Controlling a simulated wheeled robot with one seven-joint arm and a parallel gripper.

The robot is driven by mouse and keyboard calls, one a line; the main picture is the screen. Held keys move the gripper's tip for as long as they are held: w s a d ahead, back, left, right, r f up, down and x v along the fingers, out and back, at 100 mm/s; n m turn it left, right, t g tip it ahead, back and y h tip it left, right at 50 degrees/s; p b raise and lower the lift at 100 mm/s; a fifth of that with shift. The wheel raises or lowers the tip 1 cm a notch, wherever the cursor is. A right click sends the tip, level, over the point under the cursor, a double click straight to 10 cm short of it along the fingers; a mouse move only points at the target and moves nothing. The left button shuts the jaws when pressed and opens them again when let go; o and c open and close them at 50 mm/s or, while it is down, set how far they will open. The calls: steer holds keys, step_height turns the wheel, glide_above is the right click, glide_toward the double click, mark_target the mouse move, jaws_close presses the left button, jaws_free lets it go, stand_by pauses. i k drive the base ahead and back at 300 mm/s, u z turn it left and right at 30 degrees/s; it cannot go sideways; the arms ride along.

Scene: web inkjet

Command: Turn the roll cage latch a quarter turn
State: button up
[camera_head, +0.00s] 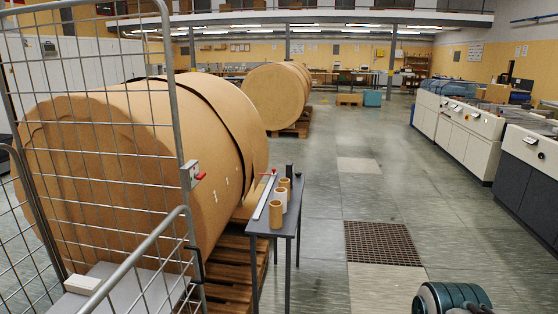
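The roll cage (177,120) is a grey wire-mesh frame at the left, close to me. A black fitting (196,264) sits lower on the same upright. My gripper is not in view, so I cannot see whether it is open or shut. Nothing visible touches the latch.
A large brown paper roll (225,130) lies on a wooden pallet (228,262) behind the cage. A narrow grey table (262,228) with cardboard tubes (276,214) and a ruler (264,198) stands right of the latch. Floor is open to the right, around a grate (382,244).

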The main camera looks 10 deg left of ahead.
mark_target(198, 176)
steer(key=u, duration=0.1)
steer(key=i, duration=1.55)
steer(key=u, duration=0.6)
